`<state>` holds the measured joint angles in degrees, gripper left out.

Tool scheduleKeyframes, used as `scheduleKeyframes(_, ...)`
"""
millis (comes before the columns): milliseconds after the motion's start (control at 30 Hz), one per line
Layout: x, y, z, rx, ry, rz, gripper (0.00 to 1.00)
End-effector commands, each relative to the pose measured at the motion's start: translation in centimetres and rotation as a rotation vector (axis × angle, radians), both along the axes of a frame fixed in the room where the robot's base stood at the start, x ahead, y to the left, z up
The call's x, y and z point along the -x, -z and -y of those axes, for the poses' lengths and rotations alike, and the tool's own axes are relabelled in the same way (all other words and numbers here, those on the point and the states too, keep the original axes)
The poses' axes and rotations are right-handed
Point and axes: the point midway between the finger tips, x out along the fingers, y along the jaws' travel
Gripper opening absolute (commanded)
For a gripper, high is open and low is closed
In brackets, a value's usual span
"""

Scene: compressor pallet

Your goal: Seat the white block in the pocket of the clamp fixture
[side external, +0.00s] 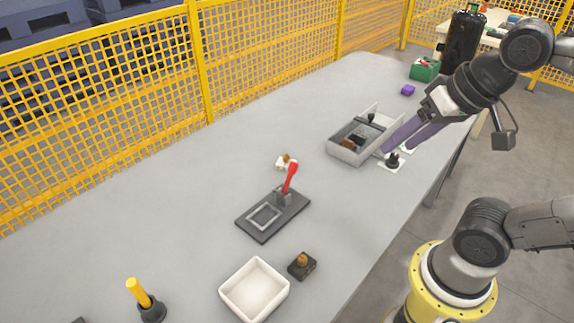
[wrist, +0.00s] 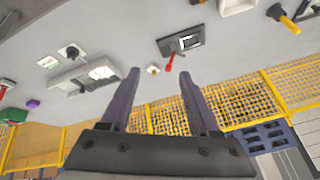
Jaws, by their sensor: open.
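The clamp fixture (side external: 251,229) is a dark plate with a raised rectangular pocket frame and a raised red lever; it also shows in the wrist view (wrist: 180,46). The pocket looks empty. A small white piece with brown-orange spots (side external: 281,163), likely the white block, lies on the table just behind the lever. It also shows in the wrist view (wrist: 153,69). My gripper (side external: 395,149) is open and empty, its purple fingers above the table's right side, well right of the block. In the wrist view the gripper (wrist: 160,74) shows both fingers apart.
A grey bin (side external: 345,154) with dark and brown items stands left of my fingers. A black knob on a white plate (side external: 392,162) is close below them. A white tray (side external: 254,290), dark block (side external: 302,267) and yellow-handled tool (side external: 140,294) stand in front. The table's left is clear.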

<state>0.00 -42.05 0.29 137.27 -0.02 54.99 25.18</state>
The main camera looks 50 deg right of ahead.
Motion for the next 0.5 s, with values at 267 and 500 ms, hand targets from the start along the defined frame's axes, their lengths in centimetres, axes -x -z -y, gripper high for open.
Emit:
scheduleKeyframes(267,-8.8,-6.1,0.7,-0.274,0.542,-0.052,0.62)
scheduleKeyframes(500,-18.4,-6.7,2.3,-0.426,0.960,-0.130,0.62)
